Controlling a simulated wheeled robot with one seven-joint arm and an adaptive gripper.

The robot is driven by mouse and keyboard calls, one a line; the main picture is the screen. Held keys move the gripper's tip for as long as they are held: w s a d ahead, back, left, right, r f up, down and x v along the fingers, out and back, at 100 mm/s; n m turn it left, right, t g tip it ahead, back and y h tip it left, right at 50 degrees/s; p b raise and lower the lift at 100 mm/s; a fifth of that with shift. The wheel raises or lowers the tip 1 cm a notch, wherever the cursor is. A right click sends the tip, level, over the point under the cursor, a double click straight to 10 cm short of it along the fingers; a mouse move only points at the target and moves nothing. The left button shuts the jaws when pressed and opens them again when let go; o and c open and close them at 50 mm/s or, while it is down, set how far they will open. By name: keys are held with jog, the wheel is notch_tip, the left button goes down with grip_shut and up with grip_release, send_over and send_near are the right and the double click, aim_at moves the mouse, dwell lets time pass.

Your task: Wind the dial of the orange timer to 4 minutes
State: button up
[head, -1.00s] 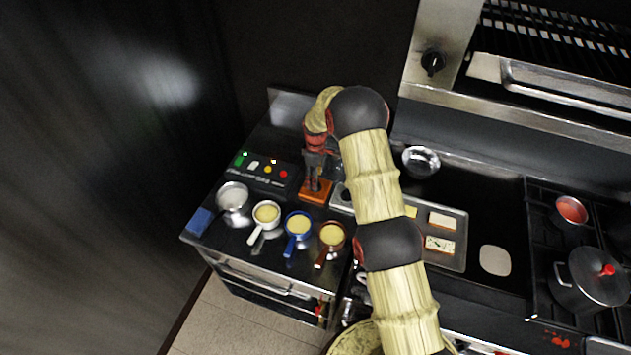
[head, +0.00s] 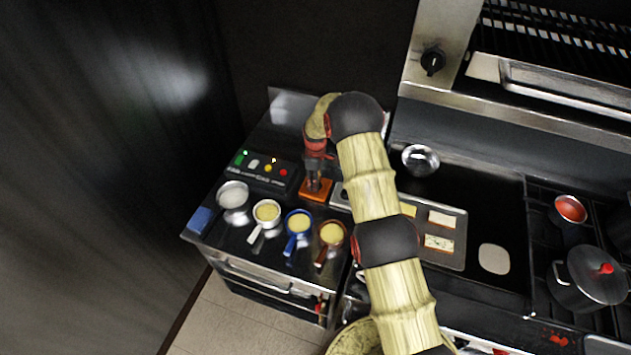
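The orange timer (head: 318,194) stands on the dark counter, right of the control panel and behind the small pans. My arm reaches over the counter from the front, and my gripper (head: 315,181) points down at the timer's top. The gripper covers the dial, so its setting and markings cannot be read. The fingertips are small and dark here. I cannot tell whether they touch the dial or how far apart they are.
Several small pans (head: 299,223) stand in a row in front of the timer. A panel with coloured buttons (head: 262,171) is to its left. A metal tray (head: 456,262) with bread slices lies right of my arm. A steel bowl (head: 420,159) is behind it.

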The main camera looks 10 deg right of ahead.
jog(key=c, duration=0.6)
jog(key=shift+m+b, duration=0.3)
jog(key=shift+b, duration=0.15)
jog(key=shift+f+m+b, duration=0.1)
jog(key=shift+m+b, duration=0.9)
jog(key=m+b, duration=0.2)
jog(key=shift+m, duration=0.3)
jog(key=m+b, duration=0.2)
jog(key=m, duration=0.2)
jog(key=shift+b, duration=0.35)
jog(key=shift+m+b, duration=0.9)
jog(key=shift+m, duration=1.5)
jog(key=o, duration=1.1)
jog(key=shift+c, duration=0.2)
